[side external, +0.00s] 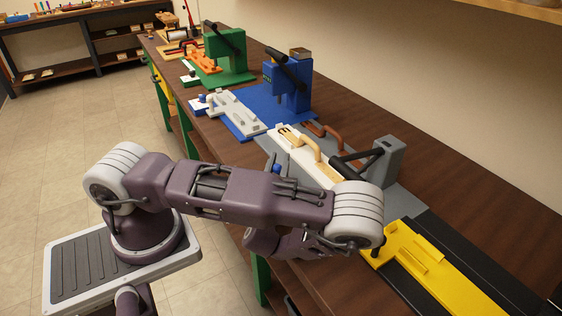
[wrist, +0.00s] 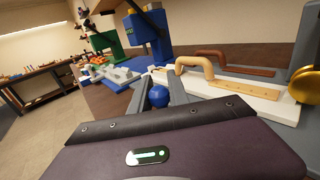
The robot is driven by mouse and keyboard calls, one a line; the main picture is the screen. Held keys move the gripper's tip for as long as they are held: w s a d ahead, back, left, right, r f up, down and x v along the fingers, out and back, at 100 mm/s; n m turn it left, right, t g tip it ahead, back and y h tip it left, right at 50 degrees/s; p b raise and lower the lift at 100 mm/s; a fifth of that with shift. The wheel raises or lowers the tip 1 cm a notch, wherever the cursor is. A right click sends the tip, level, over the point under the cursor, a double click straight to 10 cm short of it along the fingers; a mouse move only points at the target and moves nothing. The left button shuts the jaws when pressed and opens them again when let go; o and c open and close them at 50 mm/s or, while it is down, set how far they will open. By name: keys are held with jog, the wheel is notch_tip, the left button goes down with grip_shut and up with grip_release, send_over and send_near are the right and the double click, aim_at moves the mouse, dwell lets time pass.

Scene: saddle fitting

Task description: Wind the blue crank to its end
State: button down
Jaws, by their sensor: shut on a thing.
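The blue crank shows as a round blue knob (wrist: 158,97) in the wrist view, between the two grey fingers of my gripper (wrist: 159,89), which is shut on it. In the side external view, a small blue part of the crank (side external: 277,169) shows just above my arm. My arm hides most of my gripper there. The rest of the crank and its pivot are hidden. A white slide block with a tan handle (side external: 304,146) lies beyond the crank on a grey base plate. The tan handle (wrist: 196,66) also shows right of the knob in the wrist view.
A brown handle (side external: 328,131) and a grey clamp post (side external: 386,160) stand behind the white block. A blue station (side external: 290,85) and a green station (side external: 226,55) stand further along the brown bench. A yellow fixture (side external: 430,262) lies at the near right. A gold round part (wrist: 305,86) is at the wrist view's right edge.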

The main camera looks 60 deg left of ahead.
jog(key=s+n+g+y, duration=0.1)
jog(key=g, duration=0.1)
jog(key=s+n+g+y, duration=0.1)
jog(key=n+g, duration=0.1)
jog(key=s+n+g+y, duration=0.1)
jog(key=n+g, duration=0.1)
jog(key=g, duration=0.1)
jog(key=shift+y, duration=0.3)
jog(key=shift+s+d+n+g, duration=0.2)
jog(key=shift+s+n+g, duration=0.2)
jog(key=shift+n+g, duration=0.65)
jog(key=shift+s+d+n+g, duration=0.15)
jog(key=shift+s+n+g, duration=0.35)
jog(key=shift+g, duration=0.9)
jog(key=shift+s+d+n+g, duration=0.2)
jog(key=shift+s+n+g, duration=0.1)
jog(key=shift+n+g, duration=0.75)
jog(key=shift+g, duration=0.4)
jog(key=c, duration=1.3)
grip_release()
jog(key=shift+o, duration=0.2)
